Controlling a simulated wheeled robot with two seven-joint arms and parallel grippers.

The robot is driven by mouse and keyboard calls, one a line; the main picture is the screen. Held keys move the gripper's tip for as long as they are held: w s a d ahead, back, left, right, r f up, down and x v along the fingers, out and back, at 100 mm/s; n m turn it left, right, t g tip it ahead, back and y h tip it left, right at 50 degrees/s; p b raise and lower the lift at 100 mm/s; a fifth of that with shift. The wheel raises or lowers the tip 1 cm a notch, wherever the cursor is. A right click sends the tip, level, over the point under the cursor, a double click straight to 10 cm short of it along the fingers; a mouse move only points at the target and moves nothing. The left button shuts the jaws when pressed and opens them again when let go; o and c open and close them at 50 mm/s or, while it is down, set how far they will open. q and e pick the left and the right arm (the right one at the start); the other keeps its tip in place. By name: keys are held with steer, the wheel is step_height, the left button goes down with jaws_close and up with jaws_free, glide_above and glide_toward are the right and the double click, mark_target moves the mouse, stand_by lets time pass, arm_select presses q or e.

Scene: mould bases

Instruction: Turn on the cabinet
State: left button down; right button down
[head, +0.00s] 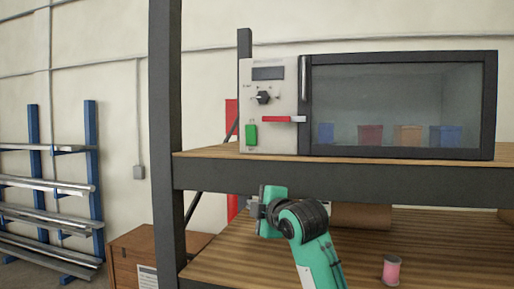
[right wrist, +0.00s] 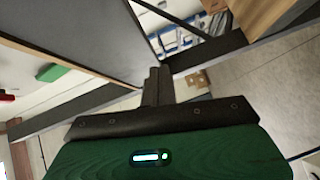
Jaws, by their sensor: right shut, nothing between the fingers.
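The cabinet (head: 400,153) stands on the upper shelf, with a dark-framed glass door and a grey control panel (head: 285,85) at its left. The panel carries a dark display (head: 268,73), a black knob (head: 263,97), a red lever (head: 284,119) lying level, and a green switch (head: 251,134). My right gripper (head: 254,208) is below the front of the upper shelf, apart from the panel. Its fingers (right wrist: 157,86) are shut and empty in the right wrist view. A green block (right wrist: 62,73), apparently the switch, shows there to the left. My left gripper is not in view.
The upper shelf's dark front beam (head: 340,178) runs just above my right gripper. A dark post (head: 165,120) stands to its left. A pink spool (head: 391,270) and a brown roll (head: 360,216) are on the lower shelf. Several coloured boxes show behind the glass.

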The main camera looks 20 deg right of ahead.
mark_target(245, 126)
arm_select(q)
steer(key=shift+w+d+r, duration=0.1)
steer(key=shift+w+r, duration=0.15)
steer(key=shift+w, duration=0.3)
arm_select(e)
steer(key=s+r+n+t, duration=0.1)
steer(key=s+r+n, duration=0.1)
steer(key=r, duration=0.6)
steer(key=s+d+r+n+t, duration=0.1)
steer(key=s+r, duration=0.3)
steer(key=r, duration=0.5)
steer(key=shift+s+r+n+t+y, duration=0.3)
steer(key=shift+n+y, duration=0.1)
